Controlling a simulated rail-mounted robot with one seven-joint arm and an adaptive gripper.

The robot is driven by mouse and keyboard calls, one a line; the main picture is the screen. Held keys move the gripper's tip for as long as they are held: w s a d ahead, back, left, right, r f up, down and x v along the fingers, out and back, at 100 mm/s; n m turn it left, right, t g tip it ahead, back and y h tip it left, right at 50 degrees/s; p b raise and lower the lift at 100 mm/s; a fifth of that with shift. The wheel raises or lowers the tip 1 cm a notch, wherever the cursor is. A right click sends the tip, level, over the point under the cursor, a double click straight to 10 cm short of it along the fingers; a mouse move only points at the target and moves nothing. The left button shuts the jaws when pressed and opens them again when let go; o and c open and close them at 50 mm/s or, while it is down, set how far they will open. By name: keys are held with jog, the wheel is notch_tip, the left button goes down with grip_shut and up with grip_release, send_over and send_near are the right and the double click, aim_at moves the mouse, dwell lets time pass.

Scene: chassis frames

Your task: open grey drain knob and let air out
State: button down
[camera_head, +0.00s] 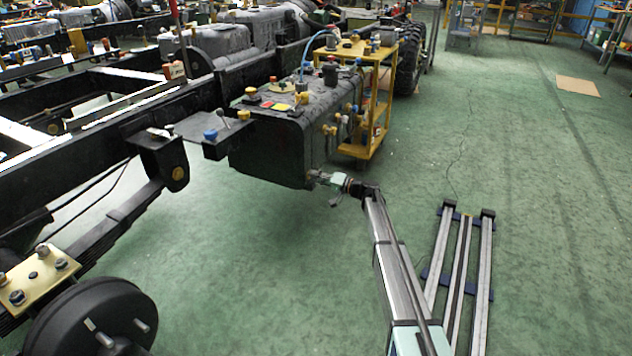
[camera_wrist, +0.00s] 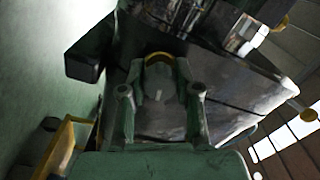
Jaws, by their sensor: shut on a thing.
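The grey drain knob (camera_wrist: 158,82) shows between the fingers of my gripper (camera_wrist: 160,92) in the wrist view, with a yellow ring (camera_wrist: 158,56) behind it. My gripper is shut on the knob. In the head view, my gripper (camera_head: 318,178) reaches from the right to the lower right edge of a black tank (camera_head: 265,155). There the knob is too small and covered to make out. I cannot tell whether the knob has turned or air is escaping.
The black tank is fixed to a chassis frame (camera_head: 200,97) and carries several coloured fittings. A yellow cart (camera_head: 373,118) stands behind it. My rail lies at the lower right. The green floor (camera_head: 530,190) on the right is mostly clear.

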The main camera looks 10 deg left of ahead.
jog(key=shift+n, duration=0.4)
jog(key=c, duration=0.8)
grip_release()
jog(key=v, duration=1.2)
